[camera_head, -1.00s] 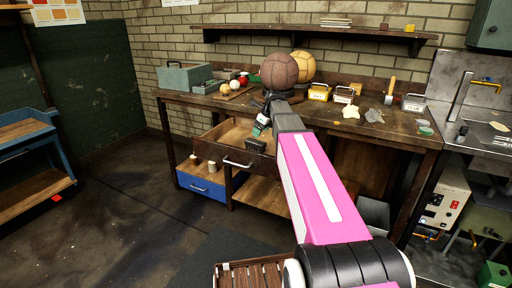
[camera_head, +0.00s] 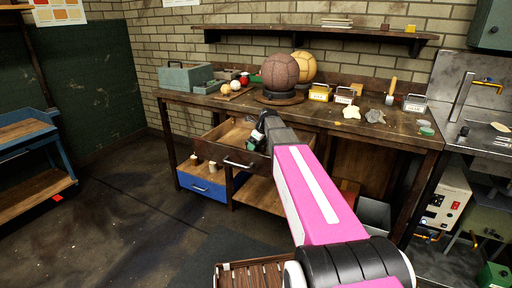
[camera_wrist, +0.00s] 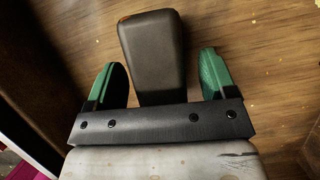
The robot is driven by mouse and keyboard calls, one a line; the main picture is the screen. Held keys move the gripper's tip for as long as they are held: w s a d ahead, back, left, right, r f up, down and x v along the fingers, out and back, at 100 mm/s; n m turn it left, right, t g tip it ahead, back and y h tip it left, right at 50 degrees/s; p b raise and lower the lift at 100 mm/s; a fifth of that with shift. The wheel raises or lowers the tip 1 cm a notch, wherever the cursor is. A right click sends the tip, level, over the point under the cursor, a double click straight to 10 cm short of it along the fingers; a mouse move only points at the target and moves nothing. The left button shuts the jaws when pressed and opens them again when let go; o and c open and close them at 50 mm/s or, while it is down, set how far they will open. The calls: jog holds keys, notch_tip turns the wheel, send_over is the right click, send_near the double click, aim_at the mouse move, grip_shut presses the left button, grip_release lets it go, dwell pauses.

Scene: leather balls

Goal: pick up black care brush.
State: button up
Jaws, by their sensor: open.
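The black care brush (camera_wrist: 153,52) shows in the wrist view as a dark, rounded block on the wooden bottom of the open drawer (camera_head: 228,133). My gripper (camera_wrist: 166,80) is open, with one green fingertip on each side of the brush's near part. A gap shows between each finger and the brush. The near end of the brush is hidden behind my gripper's dark crossbar.
The drawer's front panel with its handle (camera_head: 238,164) and its side walls stand close around my gripper. The workbench (camera_head: 325,119) above carries a brown leather ball (camera_head: 280,72) on a round stand, a tan ball (camera_head: 303,66) and small boxes. A blue drawer (camera_head: 203,187) is below.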

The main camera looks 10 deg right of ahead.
jog(key=shift+f, duration=0.2)
dwell(0.6)
jog(key=c, duration=1)
